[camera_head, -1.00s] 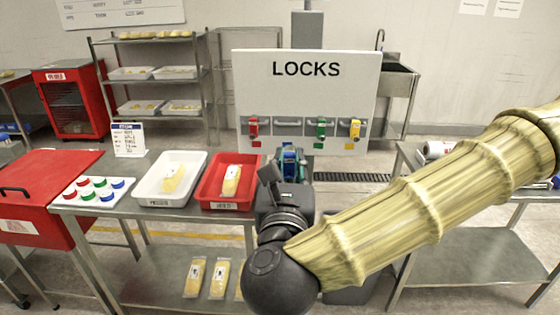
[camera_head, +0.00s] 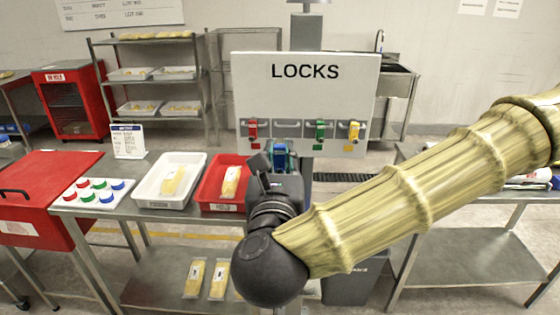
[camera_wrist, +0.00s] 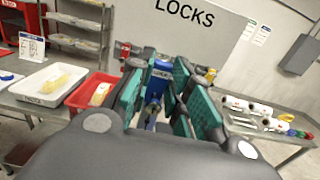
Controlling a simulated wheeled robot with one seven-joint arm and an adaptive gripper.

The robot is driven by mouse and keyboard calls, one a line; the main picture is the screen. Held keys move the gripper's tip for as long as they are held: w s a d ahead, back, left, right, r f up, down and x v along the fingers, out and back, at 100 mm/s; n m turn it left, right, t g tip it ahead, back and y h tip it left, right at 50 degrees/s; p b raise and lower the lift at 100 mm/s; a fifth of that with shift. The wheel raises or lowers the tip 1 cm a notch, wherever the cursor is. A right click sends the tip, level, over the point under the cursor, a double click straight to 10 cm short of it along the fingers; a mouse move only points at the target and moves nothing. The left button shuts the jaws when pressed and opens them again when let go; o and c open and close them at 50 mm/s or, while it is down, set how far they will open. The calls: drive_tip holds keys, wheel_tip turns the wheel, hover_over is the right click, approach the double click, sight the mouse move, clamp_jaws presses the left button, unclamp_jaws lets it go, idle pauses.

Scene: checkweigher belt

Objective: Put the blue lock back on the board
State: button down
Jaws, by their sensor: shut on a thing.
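The white board (camera_head: 345,90) headed LOCKS stands ahead, with a row of hooks along its lower part. Red (camera_head: 252,129), green (camera_head: 319,130) and yellow (camera_head: 354,130) locks hang there, and the hook (camera_head: 287,125) between red and green looks empty. My gripper (camera_head: 279,157) is in front of the board, just below that hook. In the wrist view my gripper (camera_wrist: 158,105) has its teal-padded fingers shut on the blue lock (camera_wrist: 158,78). The lock is upright, between the fingers and the board. Whether it touches the board I cannot tell.
A white tray (camera_head: 152,195) and a red tray (camera_head: 207,197) with packs stand on the steel table at left, beside a pad of coloured buttons (camera_head: 70,194). Another steel table (camera_head: 440,240) is at right. A dark bin (camera_head: 350,287) stands below my arm.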

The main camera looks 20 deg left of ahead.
drive_tip(key=p+x, duration=0.2)
drive_tip(key=x, duration=0.5)
drive_tip(key=p+x, duration=0.2)
drive_tip(key=x, duration=0.5)
drive_tip(key=p+x, duration=0.2)
drive_tip(key=x, duration=0.6)
drive_tip(key=shift+w+a+f, duration=0.1)
drive_tip(key=shift+f, duration=0.25)
idle(2.5)
drive_tip(key=shift+w+b, duration=0.15)
drive_tip(key=shift+b, duration=0.7)
idle(0.4)
drive_tip(key=shift+f+b, duration=1.6)
drive_tip(key=shift+f, duration=0.15)
